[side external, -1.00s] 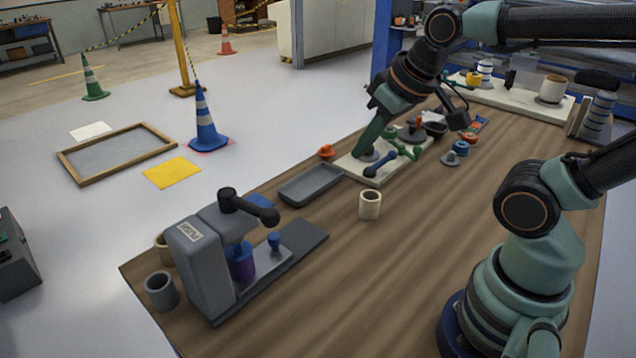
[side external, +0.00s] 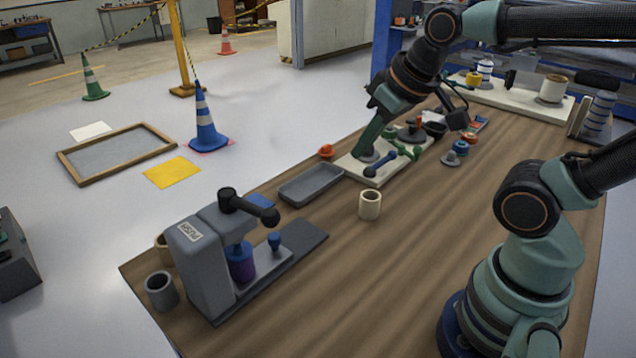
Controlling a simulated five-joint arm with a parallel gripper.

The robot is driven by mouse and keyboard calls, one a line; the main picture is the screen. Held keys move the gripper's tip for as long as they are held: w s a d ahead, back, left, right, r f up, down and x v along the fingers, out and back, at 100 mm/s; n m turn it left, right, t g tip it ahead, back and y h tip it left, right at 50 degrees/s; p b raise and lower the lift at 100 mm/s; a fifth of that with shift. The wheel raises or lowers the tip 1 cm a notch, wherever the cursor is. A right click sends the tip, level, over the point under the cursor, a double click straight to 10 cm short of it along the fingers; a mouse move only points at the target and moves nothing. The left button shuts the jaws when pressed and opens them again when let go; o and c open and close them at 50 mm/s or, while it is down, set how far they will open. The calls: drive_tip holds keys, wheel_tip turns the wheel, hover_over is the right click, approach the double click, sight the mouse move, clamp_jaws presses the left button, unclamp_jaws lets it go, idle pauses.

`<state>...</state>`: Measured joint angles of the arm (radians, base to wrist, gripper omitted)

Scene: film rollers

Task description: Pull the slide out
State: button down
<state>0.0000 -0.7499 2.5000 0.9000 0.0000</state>
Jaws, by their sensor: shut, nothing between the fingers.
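A grey press (side external: 195,265) stands at the table's front left, with a black-handled lever (side external: 248,206) on top. Its slide appears to be the light grey plate (side external: 268,262) at its foot, with a small blue knob (side external: 274,240) standing on it. A purple-blue roller (side external: 241,266) stands upright under the press head; its contact with the plate is unclear. My gripper (side external: 364,150) has green fingers, points down and is shut and empty. It is over the cream board (side external: 357,170), well behind and to the right of the press, apart from the slide.
A grey tray (side external: 310,184) and a cream cup (side external: 370,205) lie between the press and my gripper. A dark blue double-ended piece (side external: 381,163) lies on the board. A grey cup (side external: 161,291) stands left of the press. The table's middle is clear.

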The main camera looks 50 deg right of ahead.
drive_tip(key=c, duration=0.7)
unclamp_jaws()
drive_tip(key=shift+w+a, duration=0.1)
drive_tip(key=shift+w, duration=0.05)
drive_tip(key=shift+o, duration=0.6)
drive_tip(key=shift+w+a+n, duration=0.15)
drive_tip(key=shift+w+n, duration=0.15)
drive_tip(key=shift+w, duration=0.05)
drive_tip(key=n+g, duration=0.6)
drive_tip(key=n, duration=0.2)
hover_over(274, 235)
wheel_tip(274, 235, down, 9)
wheel_tip(274, 235, down, 12)
drive_tip(key=shift+r, duration=0.1)
clamp_jaws()
